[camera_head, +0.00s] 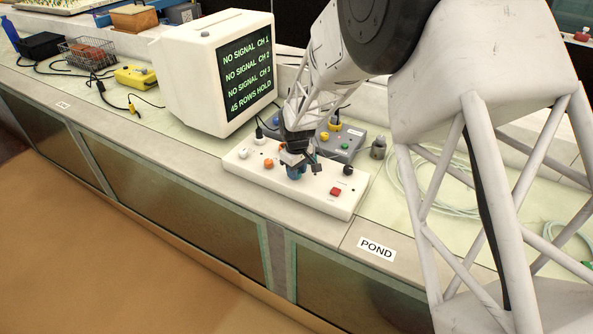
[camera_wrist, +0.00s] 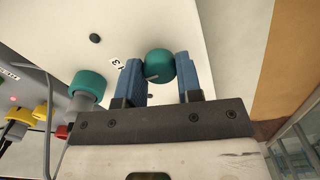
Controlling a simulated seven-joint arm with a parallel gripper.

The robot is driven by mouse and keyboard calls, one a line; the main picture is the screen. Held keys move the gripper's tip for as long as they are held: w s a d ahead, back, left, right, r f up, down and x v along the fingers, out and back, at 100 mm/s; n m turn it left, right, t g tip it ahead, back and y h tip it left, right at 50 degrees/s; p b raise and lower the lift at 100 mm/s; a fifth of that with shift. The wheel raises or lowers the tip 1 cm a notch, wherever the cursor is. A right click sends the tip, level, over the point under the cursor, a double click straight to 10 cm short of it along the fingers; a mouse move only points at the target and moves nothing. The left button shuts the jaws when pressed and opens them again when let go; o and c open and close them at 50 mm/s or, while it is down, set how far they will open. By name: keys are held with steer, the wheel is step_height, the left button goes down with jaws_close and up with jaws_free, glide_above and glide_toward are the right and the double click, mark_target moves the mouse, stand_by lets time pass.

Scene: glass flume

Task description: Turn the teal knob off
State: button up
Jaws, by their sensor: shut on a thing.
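The teal knob (camera_wrist: 160,62) is a round cap on a white control panel (camera_head: 240,171). In the wrist view it sits between the blue fingers of my gripper (camera_wrist: 158,68), which are shut on its sides. A short pale mark shows on the knob's face. In the head view my gripper (camera_head: 296,166) is down at the middle of the panel and mostly hides the knob. A small label with a 3 (camera_wrist: 117,63) lies beside the knob.
A second teal cap (camera_wrist: 88,86) on a grey stem stands near the left finger. The panel also bears an orange knob (camera_head: 268,163), a white knob (camera_head: 243,153) and a red switch (camera_head: 335,191). A monitor (camera_head: 190,85) and a grey box (camera_head: 338,142) stand behind.

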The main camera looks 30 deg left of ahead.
stand_by(0.3)
steer(key=o, duration=0.9)
steer(key=shift+o, duration=0.2)
steer(key=shift+r, duration=0.15)
steer(key=shift+r, duration=3.8)
